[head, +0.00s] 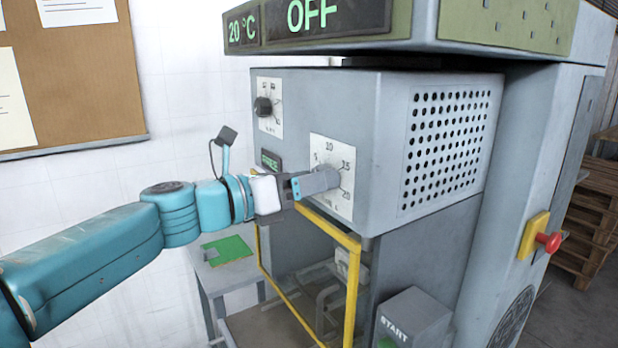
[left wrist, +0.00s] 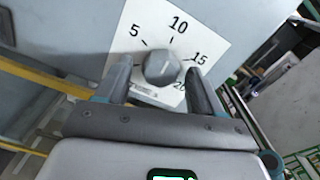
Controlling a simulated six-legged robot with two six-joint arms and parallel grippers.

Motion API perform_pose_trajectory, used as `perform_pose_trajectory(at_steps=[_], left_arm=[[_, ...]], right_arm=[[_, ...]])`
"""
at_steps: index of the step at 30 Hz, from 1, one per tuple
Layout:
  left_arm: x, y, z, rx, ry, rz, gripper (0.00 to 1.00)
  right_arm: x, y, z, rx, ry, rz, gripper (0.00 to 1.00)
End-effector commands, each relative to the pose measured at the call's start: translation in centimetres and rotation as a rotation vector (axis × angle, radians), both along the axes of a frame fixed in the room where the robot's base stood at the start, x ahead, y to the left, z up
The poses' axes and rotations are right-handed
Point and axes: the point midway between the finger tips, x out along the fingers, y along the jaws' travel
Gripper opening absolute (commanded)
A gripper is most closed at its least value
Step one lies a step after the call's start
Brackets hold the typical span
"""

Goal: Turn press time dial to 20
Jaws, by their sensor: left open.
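The press time dial is a grey knob on a white scale plate (head: 345,204) on the front of the grey press. In the left wrist view the knob (left wrist: 162,67) sits in the middle of the scale, which is marked 5, 10, 15 and 20. I cannot tell for sure which mark the knob points to. My left gripper (head: 328,178) is at the dial and hides much of the knob in the head view. In the left wrist view its open fingers (left wrist: 162,82) stand on either side of the knob, with gaps showing. My right gripper is not in view.
A second dial (head: 263,107) is at the upper left of the panel. The top display (head: 325,18) reads 20 °C and OFF. A yellow frame (head: 352,290) is below, with a START box (head: 412,318) beside it. A red button (head: 548,242) is on the right.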

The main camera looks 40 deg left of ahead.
Motion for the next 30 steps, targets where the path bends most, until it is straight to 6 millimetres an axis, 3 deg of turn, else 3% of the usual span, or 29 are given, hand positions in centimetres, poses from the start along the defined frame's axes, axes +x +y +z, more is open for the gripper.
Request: perform_pose_trajectory(at_steps=[6,12,22,30], left_arm=[[0.0,0.0,0.0,0.0,0.0,0.0,0.67],[0.0,0.0,0.0,0.0,0.0,-0.001,0.11],[0.0,0.0,-0.2,0.032,-0.012,0.0,0.11],[0.0,0.0,-0.3,0.18,-0.074,-0.001,0.11]], right_arm=[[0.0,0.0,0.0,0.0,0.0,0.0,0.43],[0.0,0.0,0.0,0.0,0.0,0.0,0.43],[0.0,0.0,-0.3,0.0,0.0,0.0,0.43],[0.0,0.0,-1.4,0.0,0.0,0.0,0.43]])
